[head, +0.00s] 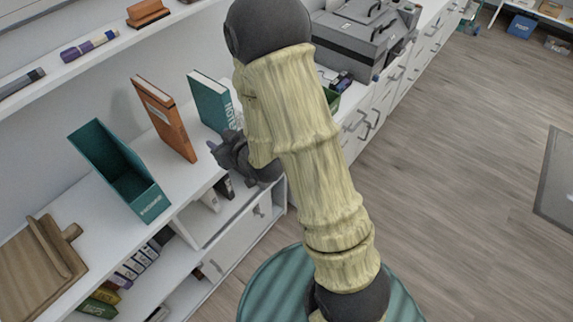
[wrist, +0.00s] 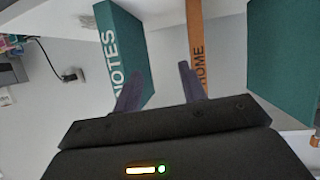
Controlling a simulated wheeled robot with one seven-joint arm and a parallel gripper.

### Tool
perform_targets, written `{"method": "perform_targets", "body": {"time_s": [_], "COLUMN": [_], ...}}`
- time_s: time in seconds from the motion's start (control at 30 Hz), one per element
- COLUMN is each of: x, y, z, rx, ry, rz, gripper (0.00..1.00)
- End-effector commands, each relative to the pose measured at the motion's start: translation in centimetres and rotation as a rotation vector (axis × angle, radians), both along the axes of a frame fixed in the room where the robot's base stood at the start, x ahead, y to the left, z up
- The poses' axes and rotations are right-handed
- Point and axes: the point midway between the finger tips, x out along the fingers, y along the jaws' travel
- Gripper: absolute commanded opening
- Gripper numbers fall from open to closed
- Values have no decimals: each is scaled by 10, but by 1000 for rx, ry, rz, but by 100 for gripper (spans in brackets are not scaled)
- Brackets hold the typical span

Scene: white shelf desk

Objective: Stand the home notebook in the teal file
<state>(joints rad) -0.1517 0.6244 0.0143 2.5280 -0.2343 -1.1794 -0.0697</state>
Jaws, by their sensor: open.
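The orange home notebook (head: 165,118) stands upright on the white desk, its spine reading HOME in the wrist view (wrist: 203,50). The teal file (head: 118,170) is an open-topped holder standing left of it; its teal side shows at the right of the wrist view (wrist: 284,62). My gripper (head: 214,146) is open and empty, in front of the gap between the orange notebook and a teal book. In the wrist view one finger overlaps the teal book and the other is beside the notebook's spine (wrist: 158,86). Contact with either cannot be told.
The teal book marked NOTES (head: 209,101) stands right of the notebook. A wooden board (head: 40,255) lies left of the file. A shelf above holds a purple marker (head: 90,46). Grey boxes (head: 355,40) stand at the back. Desk between file and notebook is clear.

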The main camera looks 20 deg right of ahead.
Motion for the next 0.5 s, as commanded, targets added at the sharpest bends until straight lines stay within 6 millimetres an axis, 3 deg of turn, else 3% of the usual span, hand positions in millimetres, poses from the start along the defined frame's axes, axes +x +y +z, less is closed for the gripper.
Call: {"method": "perform_targets", "body": {"time_s": [0.27,0.5], "x": [-26,-75], "y": [-54,-93], "z": [9,21], "rx": [-114,-159], "ry": [283,547], "rz": [-149,-279], "gripper": [42,42]}}
